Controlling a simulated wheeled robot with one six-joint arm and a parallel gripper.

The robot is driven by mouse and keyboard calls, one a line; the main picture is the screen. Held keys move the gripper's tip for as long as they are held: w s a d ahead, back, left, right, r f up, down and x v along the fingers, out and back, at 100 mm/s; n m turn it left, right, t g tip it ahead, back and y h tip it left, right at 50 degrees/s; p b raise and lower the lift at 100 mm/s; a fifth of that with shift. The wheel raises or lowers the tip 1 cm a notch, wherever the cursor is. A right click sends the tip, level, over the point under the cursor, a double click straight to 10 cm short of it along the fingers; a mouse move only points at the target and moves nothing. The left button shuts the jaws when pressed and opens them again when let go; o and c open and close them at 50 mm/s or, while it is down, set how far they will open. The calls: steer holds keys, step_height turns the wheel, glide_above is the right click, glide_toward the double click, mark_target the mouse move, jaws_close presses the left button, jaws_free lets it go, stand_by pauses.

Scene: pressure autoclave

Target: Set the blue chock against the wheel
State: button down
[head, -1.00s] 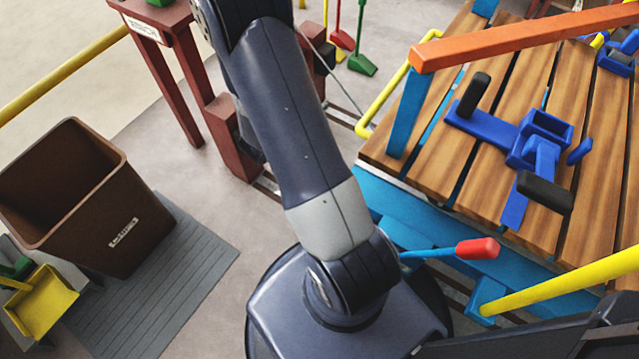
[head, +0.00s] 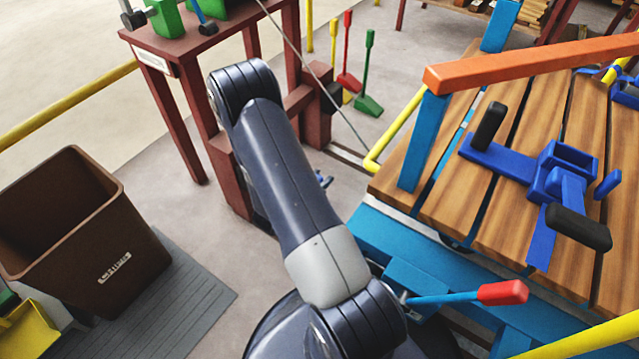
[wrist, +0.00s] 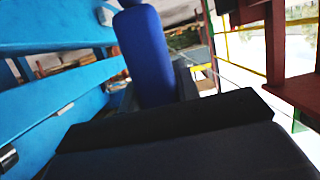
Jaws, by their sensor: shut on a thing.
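A blue upright piece, which looks like the blue chock (wrist: 145,55), stands between the dark jaws of my gripper (wrist: 155,98) in the wrist view. My gripper is shut on it. Its lower part is hidden by the gripper. In the head view my arm hides the gripper; a small blue bit (head: 323,181) shows just right of the arm. The wooden-decked cart (head: 420,215) with a blue frame is on the right. Its wheel is mostly hidden under the deck, so I cannot tell whether the chock touches it.
Red (head: 346,80) and green (head: 367,103) long-handled pieces stand on the floor beyond the arm. A dark red bench (head: 190,100) is behind the arm. A brown bin (head: 80,235) stands left. A red-tipped lever (head: 500,292) juts from the cart's near side.

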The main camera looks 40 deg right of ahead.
steer(key=shift+f, duration=0.65)
steer(key=c, duration=1)
jaws_free()
steer(key=shift+c, duration=0.2)
steer(key=shift+r, duration=0.2)
steer(key=p+v, duration=0.3)
steer(key=v, duration=0.9)
steer(key=shift+d+f, duration=0.1)
